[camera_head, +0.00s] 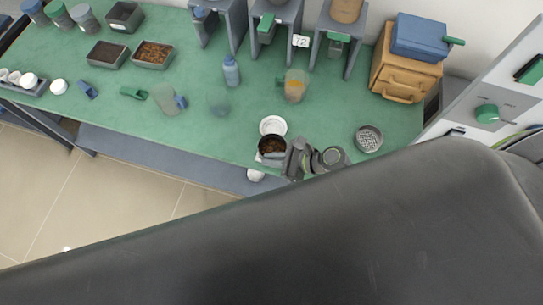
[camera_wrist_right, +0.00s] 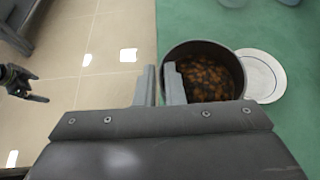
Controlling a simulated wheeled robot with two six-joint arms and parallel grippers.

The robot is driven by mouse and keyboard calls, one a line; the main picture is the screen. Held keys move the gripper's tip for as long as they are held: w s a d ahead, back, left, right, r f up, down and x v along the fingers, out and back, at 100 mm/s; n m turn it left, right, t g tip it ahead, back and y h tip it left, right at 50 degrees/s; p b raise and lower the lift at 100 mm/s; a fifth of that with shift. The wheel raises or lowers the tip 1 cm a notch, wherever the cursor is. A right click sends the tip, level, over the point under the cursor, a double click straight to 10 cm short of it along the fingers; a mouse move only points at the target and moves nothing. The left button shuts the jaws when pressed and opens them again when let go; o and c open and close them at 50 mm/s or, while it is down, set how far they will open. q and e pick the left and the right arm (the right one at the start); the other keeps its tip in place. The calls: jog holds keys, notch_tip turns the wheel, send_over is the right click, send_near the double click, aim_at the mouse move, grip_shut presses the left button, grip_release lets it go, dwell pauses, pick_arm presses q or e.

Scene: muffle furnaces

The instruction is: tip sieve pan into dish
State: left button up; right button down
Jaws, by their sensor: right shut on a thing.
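The sieve pan (camera_head: 271,147) is a dark round pan with brown lumpy material inside; it also shows in the wrist view (camera_wrist_right: 232,58). My right gripper (camera_head: 290,158) is shut on its wall, with one finger inside the rim and one outside in the wrist view (camera_wrist_right: 162,80). The pan is at the front edge of the green bench, looks about upright, and its contents are still inside. The dish (camera_head: 272,125) is white, shallow and round, on the bench just behind the pan, partly covered by it; it shows beside the pan in the wrist view (camera_wrist_right: 264,76). My left gripper does not show clearly.
A perforated grey sieve (camera_head: 368,138) lies to the right. A beaker with orange contents (camera_head: 295,85) and a blue bottle (camera_head: 231,71) stand behind. Trays (camera_head: 153,54), clear vessels and scoops occupy the left and back. A wooden box (camera_head: 404,76) is at back right. Tiled floor lies in front.

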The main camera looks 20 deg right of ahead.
jog(key=shift+w+a+f+b, duration=0.1)
jog(key=shift+a+f+b, duration=0.05)
jog(key=shift+f+b, duration=1.3)
jog(key=shift+b, duration=0.05)
jog(key=shift+r, duration=0.35)
jog(key=shift+w+r+m+g+p, duration=0.15)
jog(key=shift+r+m+g+p, duration=0.15)
jog(key=shift+r+m+g, duration=0.1)
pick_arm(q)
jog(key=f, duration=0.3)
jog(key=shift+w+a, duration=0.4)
pick_arm(e)
jog(key=shift+d+f, duration=0.1)
jog(key=shift+d, duration=0.1)
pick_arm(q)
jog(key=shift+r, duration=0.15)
pick_arm(e)
jog(key=shift+r+y+p, duration=0.3)
jog(key=shift+r+p, duration=0.05)
jog(key=shift+p, duration=0.2)
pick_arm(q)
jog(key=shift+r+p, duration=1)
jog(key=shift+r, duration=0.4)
pick_arm(e)
jog(key=shift+w+d+r+m+g, duration=0.15)
jog(key=shift+r+m+g, duration=0.15)
jog(key=shift+m+g, duration=0.15)
